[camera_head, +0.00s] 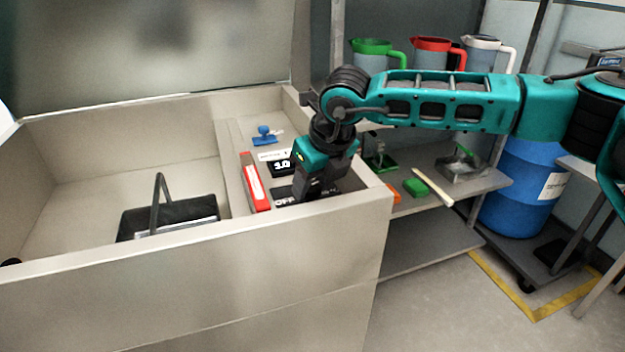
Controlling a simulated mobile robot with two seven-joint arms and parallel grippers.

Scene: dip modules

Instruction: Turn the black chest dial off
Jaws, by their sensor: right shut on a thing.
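The open grey chest (130,248) has a control strip along its right side. On that strip a black dial panel (286,192) bears the word OFF in white. My right gripper (313,193) points down over this panel and is shut at the dial. The dial knob itself is hidden by the gripper, so I cannot tell which way it points. My left gripper is not in view.
A red-and-white block (256,184), a small black display (281,163) and a blue handle (264,136) share the strip. A black basket (170,215) sits inside the chest. Shelves with pitchers (430,55) and a blue barrel (522,190) stand at right.

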